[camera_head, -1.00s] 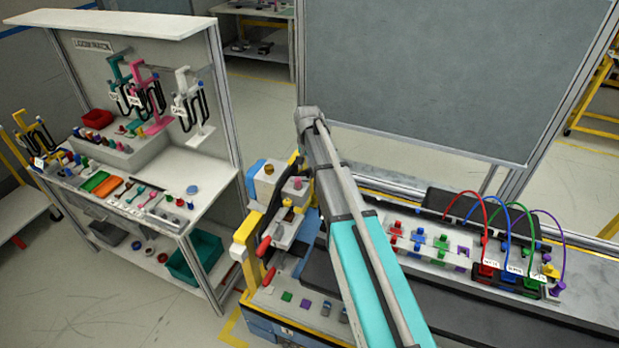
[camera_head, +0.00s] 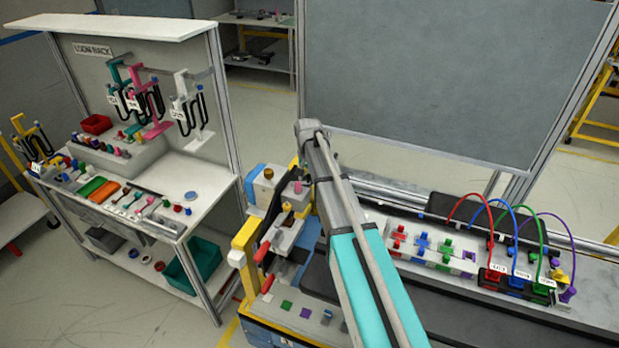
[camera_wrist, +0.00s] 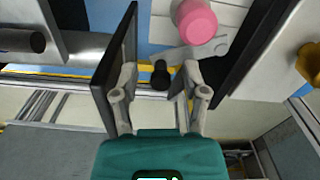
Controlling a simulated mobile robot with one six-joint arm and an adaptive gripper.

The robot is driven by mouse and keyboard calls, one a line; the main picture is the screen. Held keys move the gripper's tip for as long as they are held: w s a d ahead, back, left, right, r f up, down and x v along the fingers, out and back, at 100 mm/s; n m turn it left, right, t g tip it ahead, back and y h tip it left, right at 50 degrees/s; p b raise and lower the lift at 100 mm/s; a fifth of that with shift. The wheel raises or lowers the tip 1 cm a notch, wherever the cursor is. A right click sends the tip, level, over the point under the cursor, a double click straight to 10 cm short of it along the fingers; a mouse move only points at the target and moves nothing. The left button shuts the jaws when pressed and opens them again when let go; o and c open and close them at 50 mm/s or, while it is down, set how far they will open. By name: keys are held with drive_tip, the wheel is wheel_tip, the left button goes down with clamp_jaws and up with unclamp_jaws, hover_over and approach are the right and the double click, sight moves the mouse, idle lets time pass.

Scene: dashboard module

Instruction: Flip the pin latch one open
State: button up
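The latch fixture is at the centre left in the head view. It has grey and blue blocks, a pink knob (camera_head: 297,187) and red-tipped handles (camera_head: 264,250). I cannot tell for sure which part is pin latch one. In the wrist view the pink knob (camera_wrist: 195,20) is at the top, between the spread black finger pads of my gripper (camera_wrist: 195,45). A short black cylinder (camera_wrist: 160,75) is also between the fingers, nearer the palm. My gripper is open, with no visible grip on anything. In the head view my arm hides most of it.
A yellow-orange knob (camera_wrist: 310,62) is right of the right finger in the wrist view. A dark cylinder (camera_wrist: 22,40) is at the left. A connector row (camera_head: 430,250) and coloured cable loops (camera_head: 520,235) stand right of my arm. A loom rack (camera_head: 150,100) is at left.

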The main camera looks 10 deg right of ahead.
clamp_jaws()
drive_tip(key=shift+w, duration=0.15)
drive_tip(key=shift+w+n, duration=0.45)
drive_tip(key=shift+n, duration=0.65)
drive_tip(key=shift+w+a+n, duration=0.1)
drive_tip(key=shift+w+n, duration=0.25)
drive_tip(key=shift+n, duration=0.4)
drive_tip(key=shift+w+n, duration=0.3)
drive_tip(key=shift+n, duration=0.45)
drive_tip(key=shift+o, duration=0.5)
unclamp_jaws()
